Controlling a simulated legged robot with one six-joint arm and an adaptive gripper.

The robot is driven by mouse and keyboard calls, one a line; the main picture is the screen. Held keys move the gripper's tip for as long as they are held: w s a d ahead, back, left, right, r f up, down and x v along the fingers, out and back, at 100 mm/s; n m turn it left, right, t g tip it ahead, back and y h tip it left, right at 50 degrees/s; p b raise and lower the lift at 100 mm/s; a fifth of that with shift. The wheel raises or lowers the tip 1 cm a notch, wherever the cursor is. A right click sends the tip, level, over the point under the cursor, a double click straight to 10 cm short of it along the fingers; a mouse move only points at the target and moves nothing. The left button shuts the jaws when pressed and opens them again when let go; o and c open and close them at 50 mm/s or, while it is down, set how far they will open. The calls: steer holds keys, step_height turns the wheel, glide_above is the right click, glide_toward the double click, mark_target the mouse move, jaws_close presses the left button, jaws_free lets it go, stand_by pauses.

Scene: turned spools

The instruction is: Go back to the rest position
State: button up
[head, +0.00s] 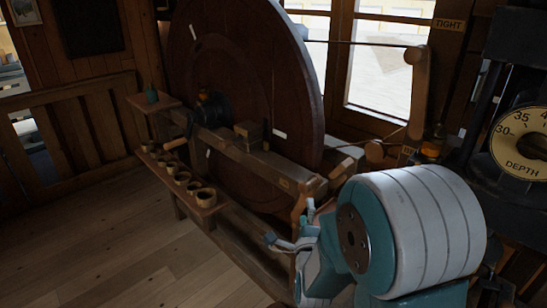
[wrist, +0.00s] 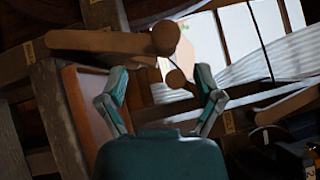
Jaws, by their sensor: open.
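My gripper (head: 290,223) is at the end of my teal and white arm, low in the head view, close to the near end of a wooden lathe-like bench (head: 245,155). In the wrist view my gripper (wrist: 160,73) has its two fingers spread apart. Nothing is held between them. A rounded wooden knob (wrist: 176,78) shows in the gap, seemingly behind the fingers; I cannot tell how far off it is.
A large dark wooden wheel (head: 245,70) stands behind the bench. A depth dial (head: 522,143) is at right. Floor (head: 90,240) at left is clear.

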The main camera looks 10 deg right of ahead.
steer(key=s+r+n+g+y, duration=0.1)
steer(key=s+r+n+g, duration=0.2)
steer(key=s+n+g, duration=0.4)
steer(key=s+a+r+n+g+y, duration=0.1)
steer(key=s+n+g, duration=0.5)
steer(key=s+n, duration=0.8)
steer(key=s+r+y, duration=0.1)
steer(key=s+r, duration=0.1)
steer(key=s, duration=0.3)
steer(key=shift+a+n+g, duration=0.2)
steer(key=shift+n+g, duration=0.2)
steer(key=shift+w, duration=0.1)
steer(key=shift+c, duration=0.3)
